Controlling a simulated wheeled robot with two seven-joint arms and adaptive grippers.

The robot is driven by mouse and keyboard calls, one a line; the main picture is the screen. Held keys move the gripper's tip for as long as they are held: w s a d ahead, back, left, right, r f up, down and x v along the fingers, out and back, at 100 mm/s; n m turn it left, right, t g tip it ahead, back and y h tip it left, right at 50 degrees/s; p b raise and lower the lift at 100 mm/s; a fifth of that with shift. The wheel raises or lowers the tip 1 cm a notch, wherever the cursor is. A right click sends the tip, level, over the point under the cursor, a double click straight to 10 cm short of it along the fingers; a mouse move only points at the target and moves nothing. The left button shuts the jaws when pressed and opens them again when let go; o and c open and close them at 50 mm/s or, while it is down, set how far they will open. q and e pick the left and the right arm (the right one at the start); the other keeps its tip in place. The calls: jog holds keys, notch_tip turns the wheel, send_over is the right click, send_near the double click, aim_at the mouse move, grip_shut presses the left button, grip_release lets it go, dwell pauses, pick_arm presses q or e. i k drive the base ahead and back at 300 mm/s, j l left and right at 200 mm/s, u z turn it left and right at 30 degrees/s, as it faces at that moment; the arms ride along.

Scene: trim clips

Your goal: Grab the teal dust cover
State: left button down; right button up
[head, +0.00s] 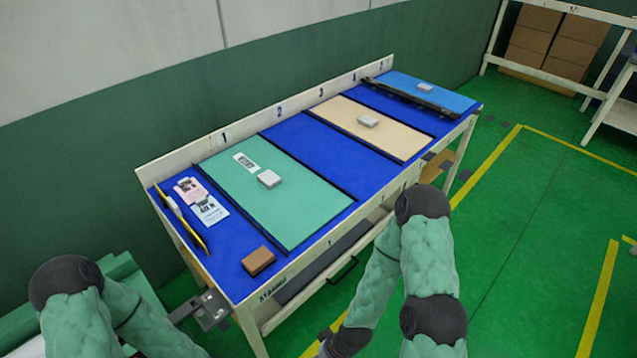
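A flat teal panel (290,210) lies on the blue top of the workbench, in its left half between dark divider strips. I take it to be the teal dust cover. A white label (244,162) with dark print and a small light grey block (269,179) rest on it. My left arm comes in at the lower left and my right arm at the lower centre, both in teal quilted sleeves. Nothing of mine touches the panel.
A beige panel (352,128) and a blue panel (420,91) lie farther right. A brown block (258,261), pink tag (188,190) and pale tag (209,210) lie at the bench's left end. Green floor right is open.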

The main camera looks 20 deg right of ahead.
aim_at(292, 203)
jog(key=z, duration=0.1)
jog(key=u, duration=0.6)
jog(key=l+u, duration=0.95)
jog(key=k+l+u, duration=0.1)
jog(key=l+u, duration=0.2)
jog(key=u, duration=0.2)
jog(key=k+l+u, duration=0.15)
jog(key=l+u, duration=0.3)
